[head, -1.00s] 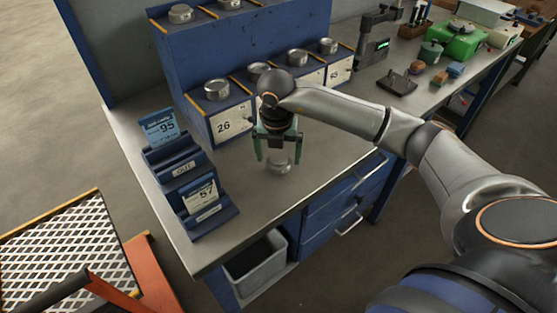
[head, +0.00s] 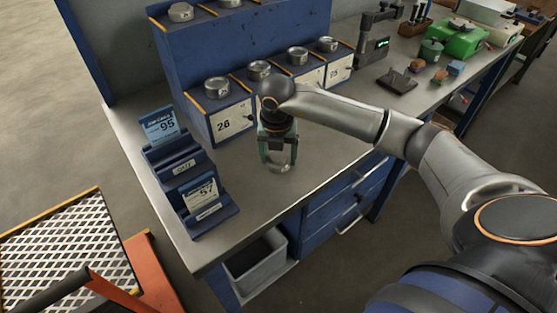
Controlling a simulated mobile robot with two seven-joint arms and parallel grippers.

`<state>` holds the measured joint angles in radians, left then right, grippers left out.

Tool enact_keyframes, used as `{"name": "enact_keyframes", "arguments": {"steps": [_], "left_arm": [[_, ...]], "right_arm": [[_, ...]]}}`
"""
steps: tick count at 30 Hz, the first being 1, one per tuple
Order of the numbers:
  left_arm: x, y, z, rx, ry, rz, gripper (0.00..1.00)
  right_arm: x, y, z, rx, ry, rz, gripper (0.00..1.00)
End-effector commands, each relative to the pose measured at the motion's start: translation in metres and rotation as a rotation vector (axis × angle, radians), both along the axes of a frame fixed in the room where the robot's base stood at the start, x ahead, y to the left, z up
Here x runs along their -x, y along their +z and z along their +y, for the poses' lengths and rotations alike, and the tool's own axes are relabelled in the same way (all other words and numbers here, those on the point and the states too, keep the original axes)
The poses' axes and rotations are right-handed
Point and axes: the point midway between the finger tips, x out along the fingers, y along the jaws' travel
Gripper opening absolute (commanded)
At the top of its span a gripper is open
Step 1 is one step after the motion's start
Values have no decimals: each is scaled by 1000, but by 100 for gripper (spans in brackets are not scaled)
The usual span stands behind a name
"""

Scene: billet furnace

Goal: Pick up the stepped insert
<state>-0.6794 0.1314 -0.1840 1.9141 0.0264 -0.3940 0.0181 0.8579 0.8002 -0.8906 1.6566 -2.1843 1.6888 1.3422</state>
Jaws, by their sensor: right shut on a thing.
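The stepped insert (head: 280,165), a small silvery round piece, is on the grey bench top in front of the blue rack. My right gripper (head: 279,160) points down over it, with its green fingers closed around its sides. The fingers and palm hide its upper part. The insert seems to rest on the bench; I cannot tell if there is any gap beneath it. My left gripper is not in view.
A blue two-tier rack (head: 232,122) with several metal round pieces stands behind. A blue card holder (head: 186,172) stands to the left. A digital gauge stand (head: 374,45) and green device (head: 462,42) are at the back right. The bench front (head: 310,170) is clear.

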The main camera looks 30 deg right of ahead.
Motion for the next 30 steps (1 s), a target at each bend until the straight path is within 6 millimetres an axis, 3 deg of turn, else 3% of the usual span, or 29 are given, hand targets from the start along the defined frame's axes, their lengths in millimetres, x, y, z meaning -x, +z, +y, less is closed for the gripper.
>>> {"name": "enact_keyframes", "arguments": {"steps": [1, 8, 23, 30], "left_arm": [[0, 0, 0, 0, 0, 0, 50], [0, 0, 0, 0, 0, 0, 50], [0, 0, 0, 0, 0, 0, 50], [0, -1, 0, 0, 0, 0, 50]], "right_arm": [[0, 1, 0, 1, -1, -1, 26], [0, 1, 0, 1, -1, -1, 0], [-1, 4, 0, -1, -1, -6, 0], [-2, 23, 0, 0, -2, -9, 0]]}}
